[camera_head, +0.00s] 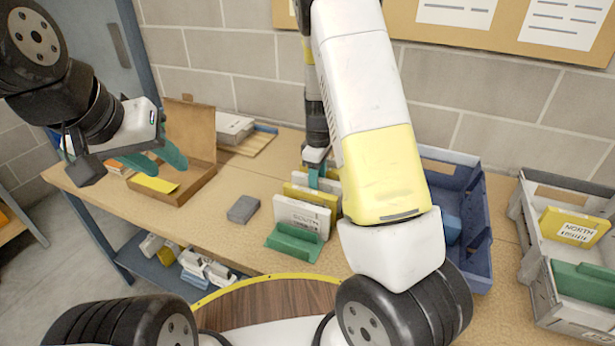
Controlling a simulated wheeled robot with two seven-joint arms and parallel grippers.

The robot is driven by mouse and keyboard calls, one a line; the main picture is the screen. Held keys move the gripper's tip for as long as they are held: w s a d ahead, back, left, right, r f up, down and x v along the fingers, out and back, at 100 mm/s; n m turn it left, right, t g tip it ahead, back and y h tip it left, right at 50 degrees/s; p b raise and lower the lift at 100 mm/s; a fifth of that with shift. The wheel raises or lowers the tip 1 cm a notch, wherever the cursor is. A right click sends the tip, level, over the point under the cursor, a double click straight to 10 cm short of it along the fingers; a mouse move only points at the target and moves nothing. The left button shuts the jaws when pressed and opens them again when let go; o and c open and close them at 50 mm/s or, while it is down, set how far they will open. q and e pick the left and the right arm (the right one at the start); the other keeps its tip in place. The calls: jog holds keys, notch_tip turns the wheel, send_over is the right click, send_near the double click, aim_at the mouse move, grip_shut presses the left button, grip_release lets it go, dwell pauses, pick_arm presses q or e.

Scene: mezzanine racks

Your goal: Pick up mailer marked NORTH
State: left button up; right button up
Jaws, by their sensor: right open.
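A yellow mailer marked NORTH (575,228) stands in the grey crate at the far right. A white mailer marked SOUTH (302,216) stands in a green holder (294,242) at the middle of the bench, with yellow and pale mailers behind it. My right gripper (322,181) points down at the back of this row. It is open, and its fingertips are partly hidden by the mailers and my arm. My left gripper (158,166) has teal fingers, apart and empty, above the open cardboard box. Neither gripper is near the NORTH mailer.
The grey crate (537,277) also holds a green divider. A blue crate (483,235) stands left of it, partly hidden by my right arm. The cardboard box (197,187) and a grey block (243,209) are on the bench (225,235). A block wall closes the back.

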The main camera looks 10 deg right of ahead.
grip_shut()
dwell(0.3)
